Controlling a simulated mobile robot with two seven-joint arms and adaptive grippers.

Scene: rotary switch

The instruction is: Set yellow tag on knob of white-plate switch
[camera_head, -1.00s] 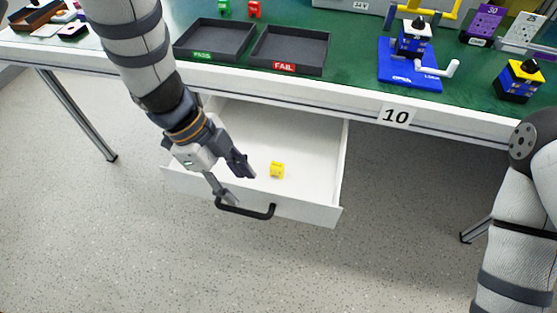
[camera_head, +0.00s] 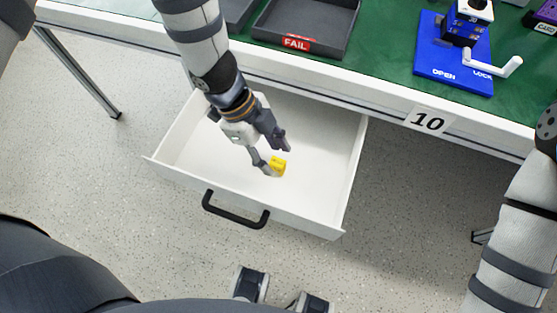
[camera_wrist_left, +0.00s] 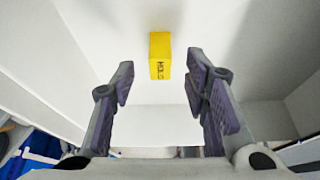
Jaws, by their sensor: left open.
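The yellow tag (camera_head: 279,164) is a small block with dark lettering, lying on the white floor of the open drawer. It also shows in the left wrist view (camera_wrist_left: 160,55), just beyond and between my left fingertips. My left gripper (camera_head: 280,160) is open and empty, reaching down into the drawer; its fingers also show in the left wrist view (camera_wrist_left: 160,82). The white-plate switch (camera_head: 474,9) sits in the blue fixture (camera_head: 452,60) on the table, cut by the top edge; its knob is hardly visible. My right gripper is out of view.
The drawer (camera_head: 338,185) has raised walls and a black handle (camera_head: 235,210). The FAIL tray (camera_head: 305,25) and a white lever (camera_head: 493,62) are on the table.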

